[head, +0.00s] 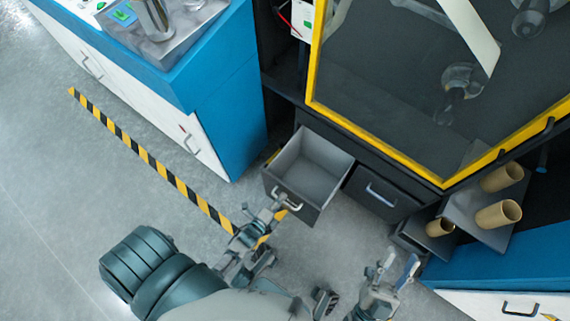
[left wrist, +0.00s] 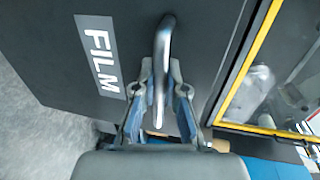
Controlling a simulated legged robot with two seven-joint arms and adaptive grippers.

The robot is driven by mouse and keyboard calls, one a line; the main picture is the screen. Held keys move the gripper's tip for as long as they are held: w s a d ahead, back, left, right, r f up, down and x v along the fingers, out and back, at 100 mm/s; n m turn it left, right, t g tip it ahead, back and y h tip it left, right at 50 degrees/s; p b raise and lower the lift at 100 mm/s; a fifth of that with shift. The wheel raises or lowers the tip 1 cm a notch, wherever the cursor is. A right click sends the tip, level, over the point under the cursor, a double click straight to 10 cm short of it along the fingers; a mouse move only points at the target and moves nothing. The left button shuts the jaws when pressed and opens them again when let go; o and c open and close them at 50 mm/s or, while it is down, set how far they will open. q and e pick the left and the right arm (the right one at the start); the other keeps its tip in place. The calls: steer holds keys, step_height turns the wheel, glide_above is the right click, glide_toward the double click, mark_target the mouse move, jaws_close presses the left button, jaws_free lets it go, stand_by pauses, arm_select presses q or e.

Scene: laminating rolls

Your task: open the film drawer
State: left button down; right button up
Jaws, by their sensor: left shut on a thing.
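The film drawer (head: 312,172) stands pulled out of the dark cabinet in the head view, its grey inside empty. In the left wrist view its dark front (left wrist: 60,50) carries the white label FILM (left wrist: 97,55) beside a curved metal handle (left wrist: 163,50). My left gripper (head: 277,205) is at this handle in the head view. In the left wrist view its fingers (left wrist: 160,95) are shut on the handle, one on each side. My right gripper (head: 398,272) is apart from the drawer, at the lower right, with its fingers spread and nothing between them.
A second, closed drawer (head: 382,193) is to the right. Several cardboard tubes (head: 498,214) stand on grey shelves further right. The yellow-framed machine (head: 375,147) rises behind. A blue and white cabinet (head: 225,115) is at the left. Striped tape (head: 150,158) crosses the open floor.

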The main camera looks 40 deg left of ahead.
arm_select(q)
steer(key=shift+s+f, duration=0.2)
steer(key=shift+s, duration=0.1)
steer(key=c, duration=1.2)
jaws_free()
steer(key=shift+w, duration=0.1)
steer(key=shift+r, duration=0.1)
steer(key=v, duration=1.2)
